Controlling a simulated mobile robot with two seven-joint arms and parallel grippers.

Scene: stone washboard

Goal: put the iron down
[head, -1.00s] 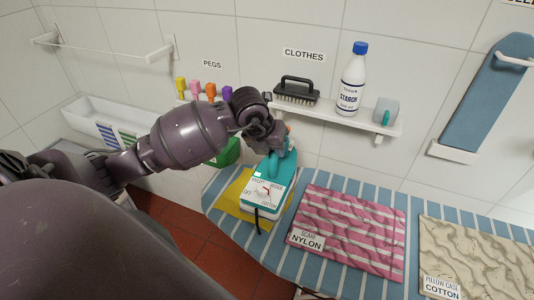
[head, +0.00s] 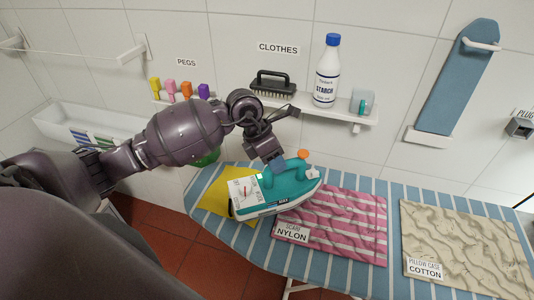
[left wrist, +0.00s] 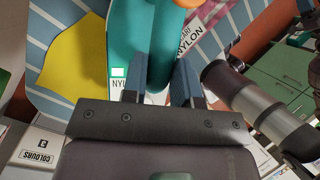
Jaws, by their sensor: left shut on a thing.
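The teal and white iron (head: 290,185) is in my left gripper (head: 276,165), which is shut on its handle. The iron is over the striped ironing board (head: 395,286), between the yellow cloth (head: 214,200) and the pink scarf marked NYLON (head: 345,230). Its white dial end is at the left and its tip points right. I cannot tell whether its sole touches the fabric. In the left wrist view the two fingertips (left wrist: 158,84) are on either side of the teal handle (left wrist: 161,45). My right gripper is not in view.
A beige pillow case (head: 465,240) marked COTTON lies at the right of the board. A wall shelf (head: 300,107) behind holds a brush (head: 272,84), a starch bottle (head: 327,72) and a small cup (head: 362,100). Coloured pegs (head: 180,90) stand left of it.

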